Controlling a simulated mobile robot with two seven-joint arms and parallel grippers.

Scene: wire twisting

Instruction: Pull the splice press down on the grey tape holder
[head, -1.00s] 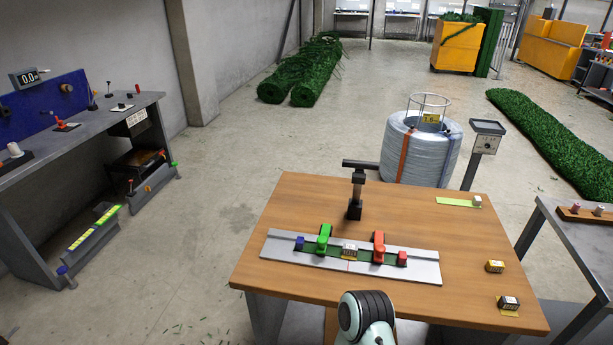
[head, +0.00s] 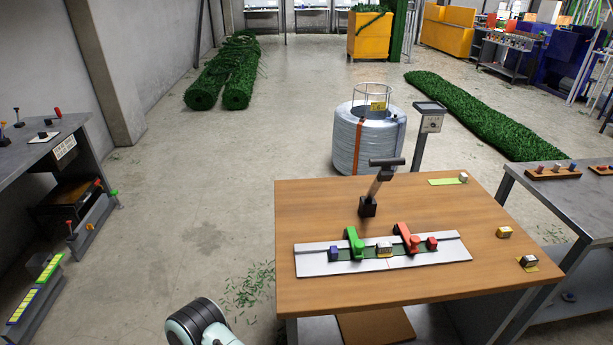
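The splice press (head: 374,190) stands at the back of the wooden table (head: 320,205). It has a black base, a tilted post and a dark crossbar handle, which is raised. In front of it, a pale rail plate (head: 315,265) carries a small grey-white block with a yellowish base, which looks like the grey tape holder (head: 385,248). The block sits between a green clamp (head: 355,243) and a red clamp (head: 408,238). The handle is up and apart from the block. Neither gripper is in view; only a rounded part of my arm shows at the bottom.
A blue block (head: 334,253) and a red block (head: 432,243) sit on the rail. Small yellow-and-black blocks (head: 504,232) lie at the table's right. A wire coil (head: 365,145) and a display stand (head: 430,125) are behind the table. Floor to the left is open.

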